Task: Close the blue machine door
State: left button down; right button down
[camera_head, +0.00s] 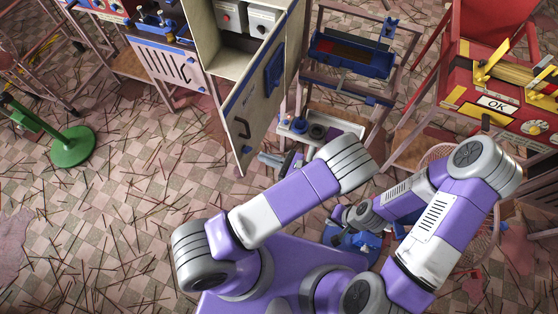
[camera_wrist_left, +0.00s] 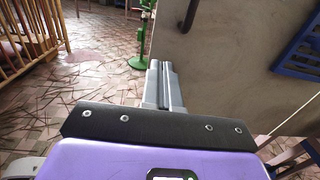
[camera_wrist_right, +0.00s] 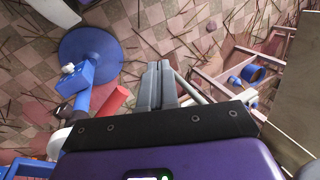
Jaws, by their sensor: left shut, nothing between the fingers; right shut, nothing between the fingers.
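The machine door (camera_head: 254,112) is a beige panel with blue edging, a blue vent and a dark handle. It stands swung open from the beige cabinet (camera_head: 199,30), whose inside shows grey boxes. In the left wrist view the door (camera_wrist_left: 235,75) fills the right side, with the handle (camera_wrist_left: 191,14) at the top. My left gripper (camera_head: 265,158) is shut and empty beside the door's lower free edge, on the vent side; I cannot tell whether it touches. Its fingers also show in the left wrist view (camera_wrist_left: 164,70). My right gripper (camera_wrist_right: 157,72) is shut and empty, away from the door.
A green round-based stand (camera_head: 73,147) is at the left on the stick-littered tiled floor. A frame with a blue tray (camera_head: 350,60) stands right of the door. A red machine (camera_head: 490,105) is at the right. A blue-based stand (camera_wrist_right: 92,45) is near my right gripper. Floor left of the door is open.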

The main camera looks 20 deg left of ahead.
aim_at(237, 147)
pick_arm(q)
jog(key=a, duration=0.7)
jog(key=shift+w+a, duration=0.1)
jog(key=shift+w, duration=0.25)
